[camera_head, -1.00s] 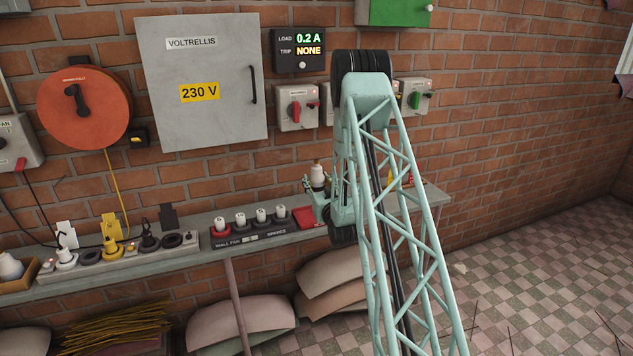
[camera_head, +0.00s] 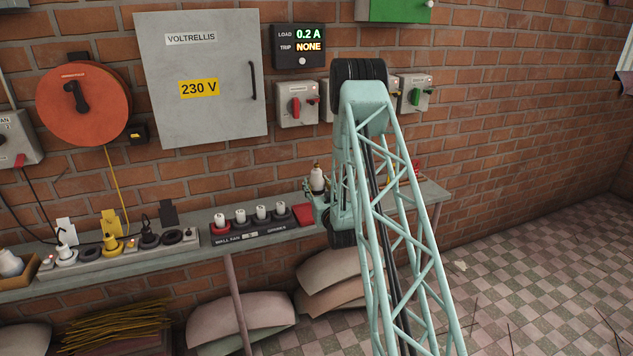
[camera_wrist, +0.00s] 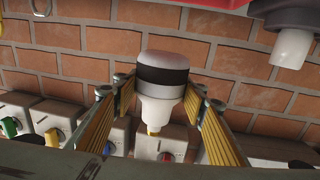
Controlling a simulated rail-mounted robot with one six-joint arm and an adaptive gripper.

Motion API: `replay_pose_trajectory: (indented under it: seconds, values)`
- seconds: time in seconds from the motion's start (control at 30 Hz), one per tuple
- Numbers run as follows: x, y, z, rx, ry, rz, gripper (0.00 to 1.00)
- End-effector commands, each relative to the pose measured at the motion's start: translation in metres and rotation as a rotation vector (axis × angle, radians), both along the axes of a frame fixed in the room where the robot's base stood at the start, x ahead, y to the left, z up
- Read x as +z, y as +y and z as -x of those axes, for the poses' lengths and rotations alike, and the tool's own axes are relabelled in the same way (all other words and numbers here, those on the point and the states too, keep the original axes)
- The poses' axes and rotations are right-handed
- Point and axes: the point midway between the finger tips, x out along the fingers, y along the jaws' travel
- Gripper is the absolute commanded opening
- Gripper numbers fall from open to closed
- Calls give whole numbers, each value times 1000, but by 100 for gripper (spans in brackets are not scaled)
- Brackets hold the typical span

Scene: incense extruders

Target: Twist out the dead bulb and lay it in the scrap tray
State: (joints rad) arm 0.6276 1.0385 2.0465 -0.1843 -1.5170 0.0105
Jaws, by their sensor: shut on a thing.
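My gripper (camera_head: 317,188) is shut on a white bulb (camera_head: 317,177). The bulb has a dark band and a small gold tip, which points up in the head view. In the wrist view the yellow-ribbed fingers (camera_wrist: 158,88) stand on either side of the bulb (camera_wrist: 163,70), which shows upside down there. The bulb is held upright above the shelf, close to a red tray (camera_head: 303,214) on the shelf. The tray's red edge also shows at the top of the wrist view (camera_wrist: 215,4). My arm hides part of the shelf beyond it.
A dark rack (camera_head: 250,236) with several white pieces stands on the shelf (camera_head: 190,253) left of the tray. A socket strip with plugs (camera_head: 110,246) lies farther left. Switch boxes (camera_head: 296,104) and a grey cabinet (camera_head: 200,75) are on the brick wall behind.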

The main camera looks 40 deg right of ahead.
Motion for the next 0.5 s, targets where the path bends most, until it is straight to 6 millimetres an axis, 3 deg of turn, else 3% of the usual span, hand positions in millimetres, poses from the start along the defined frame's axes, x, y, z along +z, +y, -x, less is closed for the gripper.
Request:
replay_pose_trajectory:
  seconds: [0.5]
  values:
    - [-32,0,0,0,0,0,30]
